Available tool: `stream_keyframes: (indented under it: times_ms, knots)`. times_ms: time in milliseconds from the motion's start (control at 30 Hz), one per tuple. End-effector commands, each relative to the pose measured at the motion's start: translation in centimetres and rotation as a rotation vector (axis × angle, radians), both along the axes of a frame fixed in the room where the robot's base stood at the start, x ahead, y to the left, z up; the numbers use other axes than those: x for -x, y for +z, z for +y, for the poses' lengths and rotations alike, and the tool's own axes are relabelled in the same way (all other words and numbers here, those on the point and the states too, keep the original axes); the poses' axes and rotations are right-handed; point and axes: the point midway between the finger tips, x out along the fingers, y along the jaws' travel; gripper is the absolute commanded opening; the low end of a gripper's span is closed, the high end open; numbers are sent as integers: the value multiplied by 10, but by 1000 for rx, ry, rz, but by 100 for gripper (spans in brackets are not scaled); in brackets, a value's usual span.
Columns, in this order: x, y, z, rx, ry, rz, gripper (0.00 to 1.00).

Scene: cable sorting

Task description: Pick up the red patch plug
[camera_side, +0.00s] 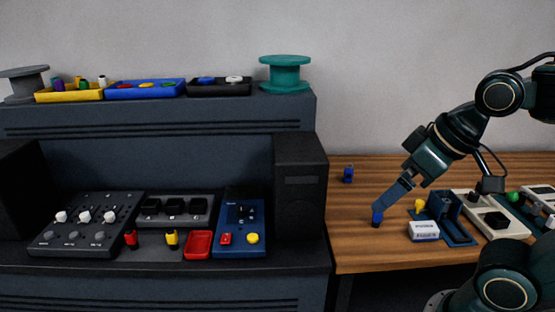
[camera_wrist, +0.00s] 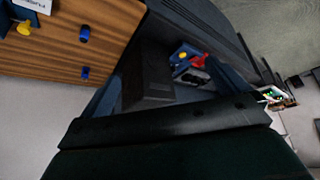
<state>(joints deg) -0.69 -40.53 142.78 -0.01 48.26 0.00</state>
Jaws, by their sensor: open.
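The red patch plug (camera_side: 131,239) stands upright on the dark console's front ledge, in front of the grey knob panel. A yellow plug (camera_side: 172,238) stands to its right. In the wrist view I cannot clearly make out the red plug. My gripper (camera_side: 383,204) is open and points down and left over the wooden table, well to the right of the red plug. A blue plug (camera_side: 376,217) on the table shows right at its fingertips in the side view; I cannot tell whether they touch. The blue plug also shows in the wrist view (camera_wrist: 85,33).
A red tray (camera_side: 199,244) and a blue button panel (camera_side: 240,222) stand right of the yellow plug. A tall dark box (camera_side: 300,190) rises between ledge and table. Another blue plug (camera_side: 348,174) and a white labelled block (camera_side: 424,231) are on the table.

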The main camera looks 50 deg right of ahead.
Motion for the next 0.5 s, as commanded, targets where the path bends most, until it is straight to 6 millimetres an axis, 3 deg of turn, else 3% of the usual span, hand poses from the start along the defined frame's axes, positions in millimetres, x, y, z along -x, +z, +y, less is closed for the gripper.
stream_keyframes:
  times_ms: [133, 433, 500]
  knots:
    - [14, -1, -2, 1, -12, 19, 100]
    - [16, -1, -2, 0, -13, 24, 100]
    - [16, -1, -2, 0, -13, 24, 90]
